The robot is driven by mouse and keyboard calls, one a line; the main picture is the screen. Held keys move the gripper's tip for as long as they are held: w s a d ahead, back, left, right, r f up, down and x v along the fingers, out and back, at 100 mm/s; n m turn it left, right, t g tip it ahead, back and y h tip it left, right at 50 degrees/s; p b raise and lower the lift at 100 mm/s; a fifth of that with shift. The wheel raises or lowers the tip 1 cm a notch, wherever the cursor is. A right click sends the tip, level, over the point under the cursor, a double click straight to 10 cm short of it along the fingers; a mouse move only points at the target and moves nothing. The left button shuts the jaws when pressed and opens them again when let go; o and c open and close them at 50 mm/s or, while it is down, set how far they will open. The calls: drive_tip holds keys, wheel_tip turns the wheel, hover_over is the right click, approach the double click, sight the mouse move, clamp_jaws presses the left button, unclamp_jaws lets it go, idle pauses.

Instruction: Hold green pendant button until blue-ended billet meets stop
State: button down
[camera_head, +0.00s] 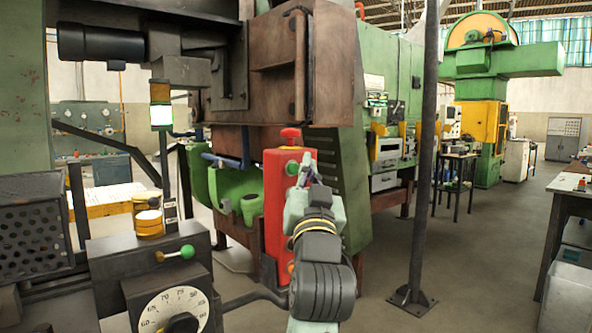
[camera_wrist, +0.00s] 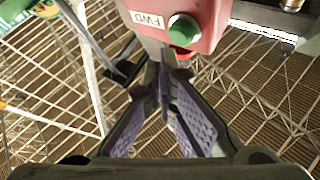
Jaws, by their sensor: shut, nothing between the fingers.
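The red pendant (camera_head: 276,205) hangs upright near the middle of the head view, partly hidden behind my arm. Its green button (camera_head: 292,168) is on the upper part, just left of my gripper tips. In the wrist view the pendant (camera_wrist: 205,12) shows a "FWD" label beside the round green button (camera_wrist: 184,27). My gripper (camera_wrist: 166,62) is shut and empty, its tips close below the button in the picture. I cannot tell whether they touch it. My gripper also shows in the head view (camera_head: 308,170).
A black control box with a dial (camera_head: 175,311) and a green-knobbed lever (camera_head: 187,252) stands at lower left. A lit lamp (camera_head: 160,115) is above it. A dark post (camera_head: 427,150) rises to the right. A blue bar (camera_head: 222,160) lies under the rusty machine (camera_head: 300,65).

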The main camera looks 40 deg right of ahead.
drive_tip(key=shift+w, duration=0.1)
drive_tip(key=shift+w, duration=0.3)
